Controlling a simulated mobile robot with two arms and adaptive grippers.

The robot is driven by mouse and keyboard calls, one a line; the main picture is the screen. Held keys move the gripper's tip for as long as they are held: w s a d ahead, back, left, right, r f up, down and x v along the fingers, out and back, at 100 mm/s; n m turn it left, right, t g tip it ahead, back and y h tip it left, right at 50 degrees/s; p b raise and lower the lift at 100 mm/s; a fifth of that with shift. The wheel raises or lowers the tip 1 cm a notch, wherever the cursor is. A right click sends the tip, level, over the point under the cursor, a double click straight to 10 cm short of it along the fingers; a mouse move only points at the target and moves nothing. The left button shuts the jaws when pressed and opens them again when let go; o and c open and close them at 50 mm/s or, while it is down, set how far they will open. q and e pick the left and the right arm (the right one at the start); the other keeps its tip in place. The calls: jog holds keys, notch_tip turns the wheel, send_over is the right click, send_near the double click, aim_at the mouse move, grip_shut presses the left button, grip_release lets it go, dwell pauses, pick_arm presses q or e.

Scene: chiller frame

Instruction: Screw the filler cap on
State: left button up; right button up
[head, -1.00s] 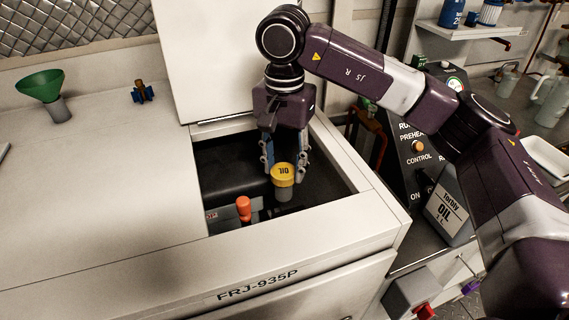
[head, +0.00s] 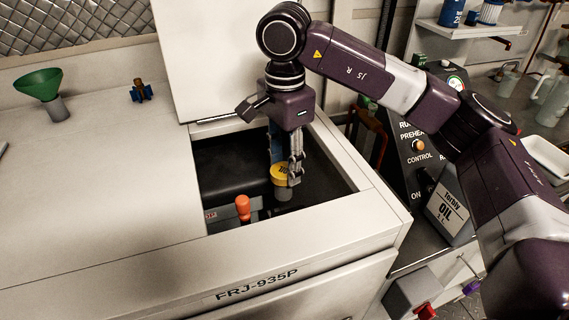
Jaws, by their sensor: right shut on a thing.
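The yellow filler cap (head: 279,173), with dark lettering on top, sits on a grey filler neck (head: 284,194) inside the open bay of the FRJ-935P machine. My right gripper (head: 285,172) reaches down from above and is shut on the cap, one finger in front on the right, the other mostly hidden behind. The front finger covers part of the cap's lettering. How tightly the cap sits on the neck cannot be told. My left gripper is not in view.
An orange-handled dipstick or lever (head: 243,207) stands just left of the neck. The bay's pale rim (head: 300,238) surrounds it, and a raised lid (head: 218,60) stands behind. A green funnel (head: 40,86) and a small blue-brown part (head: 141,91) rest on the left top. An oil canister (head: 449,213) stands right.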

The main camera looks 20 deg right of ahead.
jog(key=m, duration=0.3)
jog(key=shift+s+m, duration=0.1)
jog(key=shift+m, duration=0.3)
jog(key=m, duration=0.4)
jog(key=shift+m+b, duration=0.3)
jog(key=o, duration=1.3)
jog(key=shift+s, duration=0.1)
